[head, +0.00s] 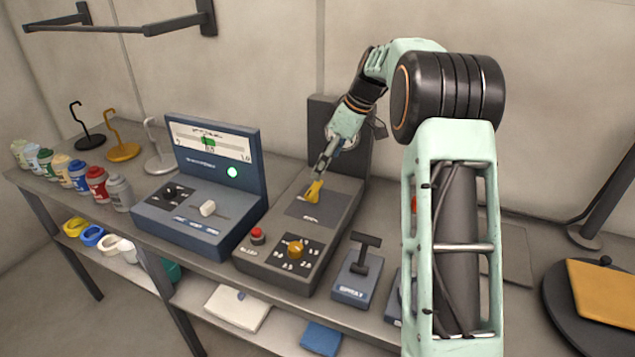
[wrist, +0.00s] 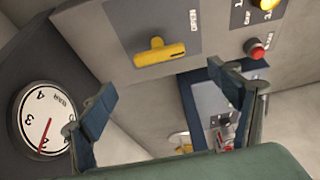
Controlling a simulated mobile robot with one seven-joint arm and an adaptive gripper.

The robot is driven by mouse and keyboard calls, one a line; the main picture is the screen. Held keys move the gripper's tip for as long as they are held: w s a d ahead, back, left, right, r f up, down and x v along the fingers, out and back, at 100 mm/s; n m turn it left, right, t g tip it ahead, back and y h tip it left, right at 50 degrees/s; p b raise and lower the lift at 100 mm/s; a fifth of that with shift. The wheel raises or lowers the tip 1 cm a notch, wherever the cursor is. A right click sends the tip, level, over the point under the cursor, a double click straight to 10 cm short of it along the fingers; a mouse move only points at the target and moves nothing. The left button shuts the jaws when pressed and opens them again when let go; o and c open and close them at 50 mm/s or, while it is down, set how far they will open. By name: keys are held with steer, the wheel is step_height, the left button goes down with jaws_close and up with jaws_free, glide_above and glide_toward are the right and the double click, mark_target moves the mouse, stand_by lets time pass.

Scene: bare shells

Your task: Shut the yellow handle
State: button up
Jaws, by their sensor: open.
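The yellow handle (head: 313,192) is a small T-shaped lever on the dark plate of a grey control box. My gripper (head: 322,170) is just above the handle in the head view. In the wrist view my gripper (wrist: 160,85) has its fingers spread wide with nothing between them. The handle appears beyond the fingertips, and I see no contact.
The grey box (head: 275,268) also carries an orange knob (head: 295,249) and a red button (head: 257,236). A round gauge (wrist: 43,119) is near the left finger. A blue meter console (head: 215,235) stands left, a SPRAY lever (head: 365,262) right.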

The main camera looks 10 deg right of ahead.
mark_target(314, 187)
steer(key=x, duration=0.8)
steer(key=shift+f+p, duration=0.2)
steer(key=shift+p, duration=0.15)
steer(key=c, duration=1.2)
steer(key=shift+o, duration=0.2)
